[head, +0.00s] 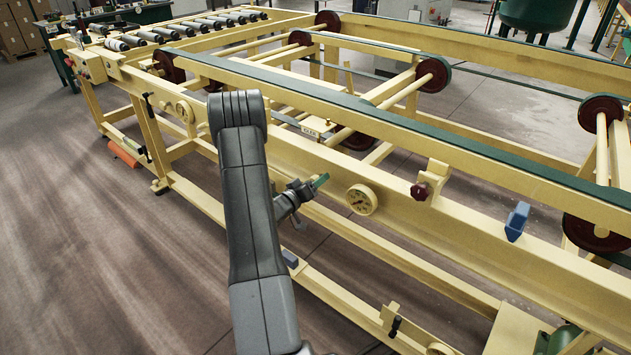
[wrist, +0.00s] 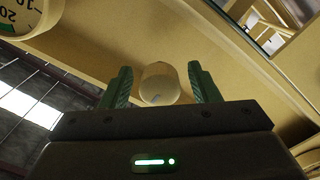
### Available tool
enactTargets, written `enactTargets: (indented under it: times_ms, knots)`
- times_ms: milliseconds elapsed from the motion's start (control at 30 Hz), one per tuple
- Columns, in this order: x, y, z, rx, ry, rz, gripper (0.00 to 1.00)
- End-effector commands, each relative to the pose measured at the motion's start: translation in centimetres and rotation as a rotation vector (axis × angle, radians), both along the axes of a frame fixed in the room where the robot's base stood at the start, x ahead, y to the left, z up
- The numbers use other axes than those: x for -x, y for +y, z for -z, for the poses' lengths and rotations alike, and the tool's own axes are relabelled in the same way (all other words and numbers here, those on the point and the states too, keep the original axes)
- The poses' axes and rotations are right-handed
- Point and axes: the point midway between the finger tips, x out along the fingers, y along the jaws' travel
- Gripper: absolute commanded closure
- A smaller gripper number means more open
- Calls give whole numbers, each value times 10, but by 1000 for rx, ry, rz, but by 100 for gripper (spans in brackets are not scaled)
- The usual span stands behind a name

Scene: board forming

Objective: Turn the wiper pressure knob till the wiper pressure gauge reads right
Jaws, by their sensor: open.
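In the wrist view my gripper (wrist: 160,70) is open, with one green finger on each side of a round cream knob (wrist: 158,88). Narrow gaps show between the knob and both fingers. The knob has a small dark mark on its face. A round white gauge (wrist: 28,22) is cut off at the top left of the wrist view; part of its scale, a green band and the numbers 20 and 10 show, but its needle cannot be made out. In the head view my gripper (head: 312,185) is at the front beam, left of a round cream gauge (head: 361,200); the knob is hidden there.
The long cream beam (head: 480,216) runs across the machine's front. A dark red knob (head: 420,191) on a bracket and a blue part (head: 517,221) lie further right along it. Another dial (head: 184,112) is at left. The floor in front is open.

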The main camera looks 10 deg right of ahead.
Motion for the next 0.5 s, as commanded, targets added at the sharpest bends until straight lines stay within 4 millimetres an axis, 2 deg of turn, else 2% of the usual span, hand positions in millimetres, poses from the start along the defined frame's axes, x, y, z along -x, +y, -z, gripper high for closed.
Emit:
enactTargets:
  times_ms: [267, 400, 500]
  knots:
    - [-1, -1, 0, 0, 0, 0, 46]
    - [-1, -1, 0, 0, 0, 0, 74]
    - [-1, -1, 0, 0, 0, 0, 89]
